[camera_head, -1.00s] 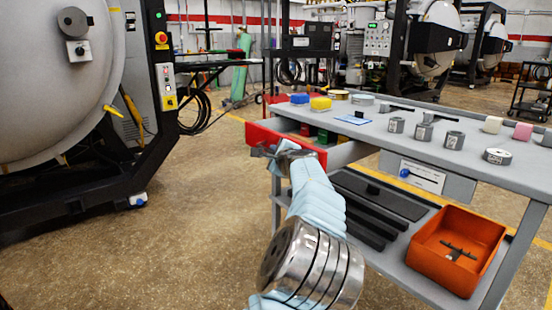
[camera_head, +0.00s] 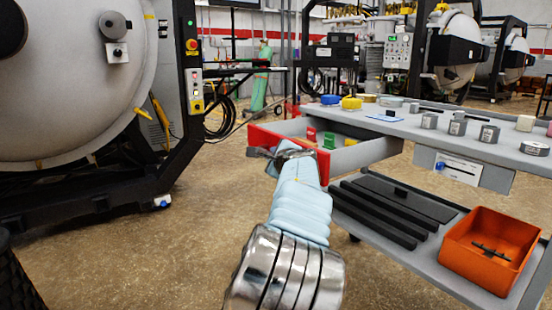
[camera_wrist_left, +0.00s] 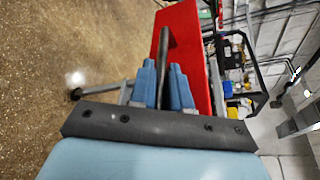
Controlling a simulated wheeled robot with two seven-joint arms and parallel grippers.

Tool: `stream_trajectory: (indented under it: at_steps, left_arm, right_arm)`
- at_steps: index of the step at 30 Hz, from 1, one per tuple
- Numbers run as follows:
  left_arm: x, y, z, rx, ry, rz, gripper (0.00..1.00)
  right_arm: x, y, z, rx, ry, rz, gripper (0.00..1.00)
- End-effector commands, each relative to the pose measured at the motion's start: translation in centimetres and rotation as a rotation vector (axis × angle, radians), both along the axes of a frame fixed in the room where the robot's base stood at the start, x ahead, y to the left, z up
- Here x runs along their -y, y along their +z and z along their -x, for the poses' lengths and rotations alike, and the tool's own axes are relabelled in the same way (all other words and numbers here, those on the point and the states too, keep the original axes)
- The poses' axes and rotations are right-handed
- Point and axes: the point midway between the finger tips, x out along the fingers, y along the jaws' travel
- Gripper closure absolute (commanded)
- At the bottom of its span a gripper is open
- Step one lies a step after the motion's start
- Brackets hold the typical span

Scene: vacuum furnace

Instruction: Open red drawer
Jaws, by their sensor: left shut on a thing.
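The red drawer (camera_head: 262,137) sticks out from the left end of the grey workbench, open, with its inside showing. Its red front also fills the upper middle of the left wrist view (camera_wrist_left: 196,45). My left gripper (camera_head: 272,154) is at the drawer front. In the left wrist view its blue fingers (camera_wrist_left: 164,88) are shut around the dark bar handle (camera_wrist_left: 165,48). The gripper partly hides the handle in the head view. My right gripper is not in view.
Small red and green blocks (camera_head: 329,140) lie in the drawer. The workbench top (camera_head: 400,125) holds blue and yellow blocks and several metal pieces. An orange bin (camera_head: 470,275) sits on the lower shelf. A big round furnace (camera_head: 70,80) stands left. The floor between is clear.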

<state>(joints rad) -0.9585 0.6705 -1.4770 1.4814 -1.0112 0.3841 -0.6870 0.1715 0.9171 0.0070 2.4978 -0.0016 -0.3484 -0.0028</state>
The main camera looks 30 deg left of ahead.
Motion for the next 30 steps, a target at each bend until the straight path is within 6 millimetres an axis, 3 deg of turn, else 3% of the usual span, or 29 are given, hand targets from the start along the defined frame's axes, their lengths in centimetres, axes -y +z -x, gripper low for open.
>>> stream_trajectory:
  at_steps: [4, 5, 6, 17, 30]
  left_arm:
    - [0.0, -0.1, 0.0, -0.001, 0.0, 0.0, 1.0]
    - [0.0, -0.1, 0.0, -0.001, 0.0, 0.0, 0.8]
    - [0.0, -0.1, 0.0, -0.001, 0.0, 0.0, 0.77]
    - [0.5, 0.1, 0.3, 0.0, -0.001, 0.0, 0.77]
    - [7.3, 2.1, 6.2, 0.0, -0.006, 0.0, 0.77]
  right_arm:
    - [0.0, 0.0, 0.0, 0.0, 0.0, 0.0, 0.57]
    - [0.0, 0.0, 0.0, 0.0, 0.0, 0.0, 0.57]
    - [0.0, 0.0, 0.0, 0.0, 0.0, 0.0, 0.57]
    - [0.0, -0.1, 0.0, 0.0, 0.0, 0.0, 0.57]
    - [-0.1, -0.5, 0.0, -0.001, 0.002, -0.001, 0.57]
